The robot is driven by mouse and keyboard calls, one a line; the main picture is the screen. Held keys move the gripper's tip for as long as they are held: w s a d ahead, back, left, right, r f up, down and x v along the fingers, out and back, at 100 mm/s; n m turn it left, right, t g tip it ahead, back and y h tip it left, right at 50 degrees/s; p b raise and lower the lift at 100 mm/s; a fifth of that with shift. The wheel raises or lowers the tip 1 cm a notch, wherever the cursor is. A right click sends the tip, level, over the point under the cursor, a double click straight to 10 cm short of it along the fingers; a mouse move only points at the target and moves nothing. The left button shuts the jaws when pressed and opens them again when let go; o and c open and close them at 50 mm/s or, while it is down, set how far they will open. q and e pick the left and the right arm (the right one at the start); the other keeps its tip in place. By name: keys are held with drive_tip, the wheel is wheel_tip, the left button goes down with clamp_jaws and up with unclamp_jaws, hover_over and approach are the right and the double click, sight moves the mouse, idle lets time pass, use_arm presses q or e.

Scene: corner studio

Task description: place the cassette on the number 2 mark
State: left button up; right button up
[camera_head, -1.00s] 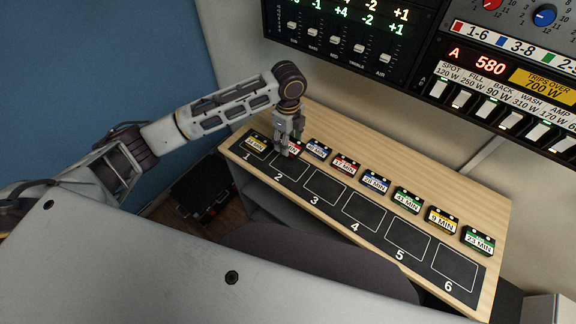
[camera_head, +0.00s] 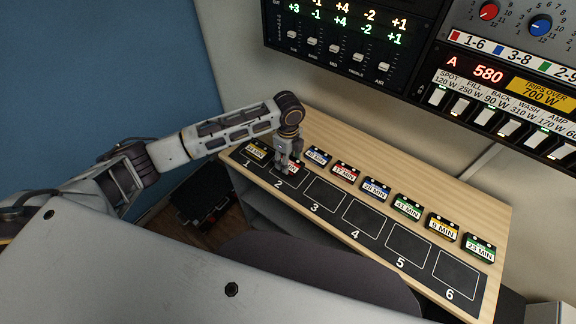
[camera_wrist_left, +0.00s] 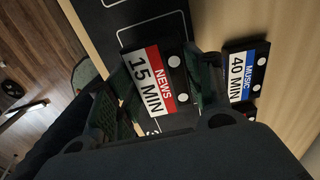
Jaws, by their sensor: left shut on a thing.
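My left gripper (camera_head: 285,162) is shut on a red-striped cassette (camera_head: 293,169), over the number 2 mark (camera_head: 279,184) on the black strip. In the left wrist view the cassette (camera_wrist_left: 150,78) reads NEWS 15 MIN, and the two fingers grip its sides. The cassette and fingers hide most of the square at mark 2. I cannot tell whether the cassette touches the strip or hangs just above it. My right gripper is not in view.
A yellow-striped cassette (camera_head: 256,151) lies at mark 1. Squares 3 to 6 are empty. Several cassettes stand in a row behind the strip, the nearest a blue MUSIC 40 MIN one (camera_head: 317,156). Control panels (camera_head: 340,35) rise behind the wooden shelf (camera_head: 400,165).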

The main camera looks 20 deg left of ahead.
use_arm(q)
drive_tip(key=shift+f, duration=1.85)
drive_tip(key=shift+f, duration=0.15)
drive_tip(key=o, duration=1)
drive_tip(key=shift+o, duration=0.2)
wheel_tip(320, 180, up, 12)
drive_tip(key=shift+r, duration=0.15)
